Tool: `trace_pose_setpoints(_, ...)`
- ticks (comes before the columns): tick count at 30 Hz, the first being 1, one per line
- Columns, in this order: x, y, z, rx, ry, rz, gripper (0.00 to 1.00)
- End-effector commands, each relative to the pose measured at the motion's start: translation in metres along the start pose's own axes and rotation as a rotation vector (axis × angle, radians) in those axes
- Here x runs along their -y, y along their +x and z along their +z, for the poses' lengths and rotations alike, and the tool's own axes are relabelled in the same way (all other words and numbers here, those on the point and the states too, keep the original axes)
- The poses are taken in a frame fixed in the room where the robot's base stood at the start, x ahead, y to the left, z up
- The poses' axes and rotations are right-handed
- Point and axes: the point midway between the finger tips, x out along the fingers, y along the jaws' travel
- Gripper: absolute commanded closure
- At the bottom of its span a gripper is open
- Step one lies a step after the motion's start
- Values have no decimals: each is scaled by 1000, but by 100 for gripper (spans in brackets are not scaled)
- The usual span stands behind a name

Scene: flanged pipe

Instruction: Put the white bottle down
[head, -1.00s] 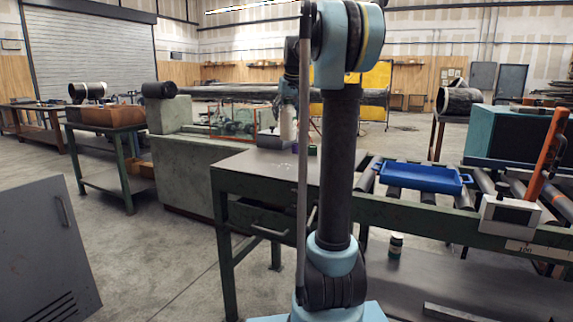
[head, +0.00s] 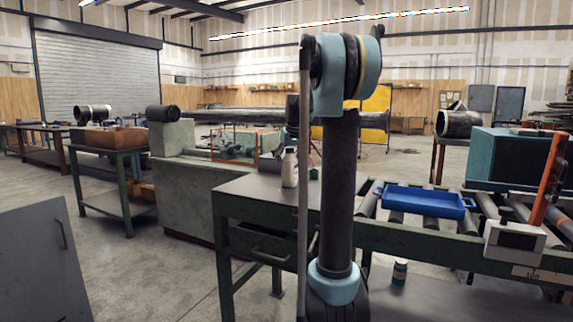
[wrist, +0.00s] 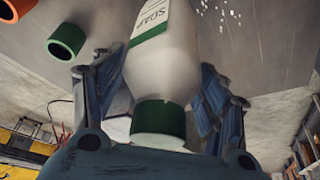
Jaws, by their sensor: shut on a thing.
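The white bottle (head: 290,172) is upright over the left part of the green-framed table's top (head: 258,188), left of my arm's upright link in the head view. In the wrist view the bottle (wrist: 166,62) has a green cap and a label reading SOAP. My gripper (wrist: 158,72) is shut on it, with a dark blue finger on each side and the cap near my palm. The bottle's base is outside the wrist view. In the head view the base looks at or very near the tabletop; I cannot tell whether it touches. There, my arm mostly hides the gripper.
A blue tray (head: 425,203) lies on the roller conveyor at right. Bare tabletop lies in front of the bottle.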

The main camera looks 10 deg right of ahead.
Motion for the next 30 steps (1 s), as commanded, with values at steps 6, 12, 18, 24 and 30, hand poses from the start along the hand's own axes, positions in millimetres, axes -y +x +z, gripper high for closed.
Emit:
trace_pose_setpoints(6, 0, 0, 0, 0, 0, 0, 70)
trace_pose_setpoints(12, 0, 1, 0, 0, 0, 0, 13)
trace_pose_setpoints(18, 0, 1, 0, 0, 0, 0, 13)
trace_pose_setpoints(24, 0, -4, 0, 0, 0, 0, 13)
trace_pose_setpoints(30, 1, -30, 0, 0, -1, 0, 13)
